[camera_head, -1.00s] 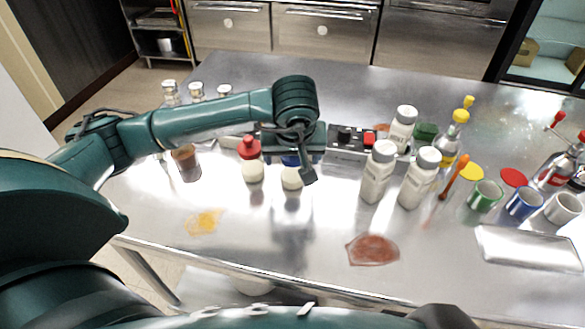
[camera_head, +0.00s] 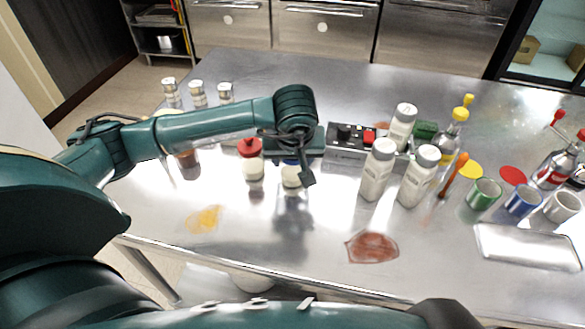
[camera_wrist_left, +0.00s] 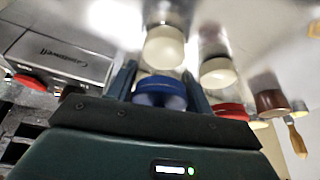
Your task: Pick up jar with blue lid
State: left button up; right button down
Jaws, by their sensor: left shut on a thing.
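The jar with the blue lid (camera_head: 291,181) has pale cream contents and is upright over the steel counter. Its blue lid (camera_wrist_left: 160,92) shows clearly in the left wrist view; in the head view it is mostly hidden by my wrist. My left gripper (camera_head: 291,164) is shut on this jar from above. Its two fingers (camera_wrist_left: 159,88) sit on either side of the blue lid. A dark shadow lies on the counter below the jar; it looks slightly raised, though the gap is hard to judge. My right gripper is not in view.
A red-lidded jar (camera_head: 251,165) stands close left of the held jar, with a brown-filled jar (camera_head: 188,161) beyond it. A control box (camera_head: 346,143) and white bottles (camera_head: 376,172) stand to the right. Yellow (camera_head: 204,219) and red-brown (camera_head: 371,247) spills mark the front counter.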

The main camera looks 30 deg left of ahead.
pick_arm(q)
jog(key=shift+r, duration=0.1)
jog(key=shift+c, duration=1.3)
